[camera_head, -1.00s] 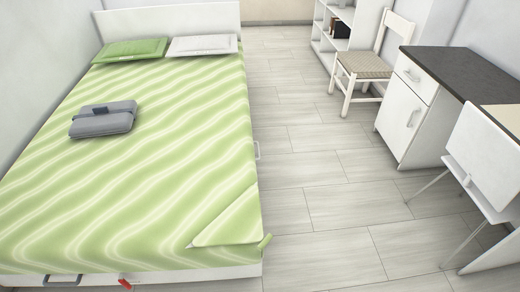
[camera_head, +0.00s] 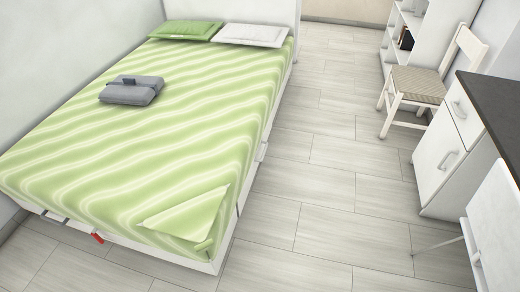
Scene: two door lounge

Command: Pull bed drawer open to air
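The bed (camera_head: 130,160) with a green striped cover fills the left and middle of the head view. Its white base shows a grey handle (camera_head: 54,217) on the front side at lower left, with a small red object (camera_head: 98,238) beside it. Another light handle (camera_head: 263,151) shows on the bed's right side, partly hidden by the angle. The drawer fronts look flush with the base, though their outlines are hard to make out. Neither of my grippers is in view.
Light floor (camera_head: 320,215) lies clear along the bed's right side. A white chair (camera_head: 425,85), a desk with a cabinet (camera_head: 440,155) and a white seat (camera_head: 495,230) line the right. A grey folded item (camera_head: 130,90) and pillows lie on the bed.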

